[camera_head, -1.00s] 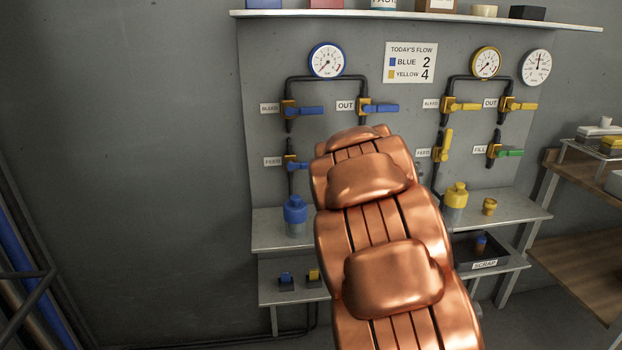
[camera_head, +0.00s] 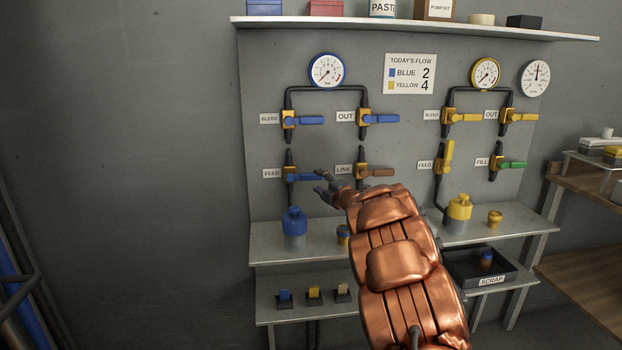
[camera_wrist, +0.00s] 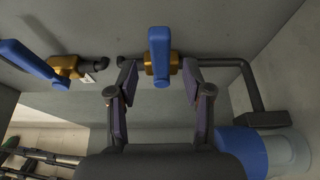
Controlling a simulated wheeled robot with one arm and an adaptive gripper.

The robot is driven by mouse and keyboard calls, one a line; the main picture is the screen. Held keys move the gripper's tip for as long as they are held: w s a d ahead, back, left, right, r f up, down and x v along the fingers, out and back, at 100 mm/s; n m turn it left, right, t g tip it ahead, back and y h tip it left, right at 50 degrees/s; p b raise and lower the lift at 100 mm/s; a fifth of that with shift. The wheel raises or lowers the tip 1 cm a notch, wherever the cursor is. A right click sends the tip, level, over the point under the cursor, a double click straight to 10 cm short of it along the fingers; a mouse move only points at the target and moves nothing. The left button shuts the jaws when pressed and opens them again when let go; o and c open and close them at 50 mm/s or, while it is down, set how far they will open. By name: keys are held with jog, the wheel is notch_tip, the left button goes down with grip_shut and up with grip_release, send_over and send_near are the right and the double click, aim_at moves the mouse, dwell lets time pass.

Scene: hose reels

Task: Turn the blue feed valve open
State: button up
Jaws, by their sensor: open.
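The blue feed valve (camera_head: 291,178) is on the grey panel at the left, beside its FEED label. It has a brass body and a blue handle (camera_head: 305,178) lying level and pointing right. My gripper (camera_head: 322,182) is at the handle's free end, its fingers partly hidden by its own wrist. In the wrist view my gripper (camera_wrist: 159,72) is open, with one finger on each side of the blue feed handle (camera_wrist: 159,43). A gap shows on both sides, and no grip on it is visible.
The blue bleed valve (camera_head: 289,120) is above, the blue out valve (camera_head: 365,118) is up to the right, and the brown-handled link valve (camera_head: 363,172) is close right of my gripper. A blue-capped bottle (camera_head: 294,228) stands on the shelf (camera_head: 268,246) below.

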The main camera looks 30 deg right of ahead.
aim_at(313, 178)
jog(key=shift+w, duration=2.8)
grip_shut()
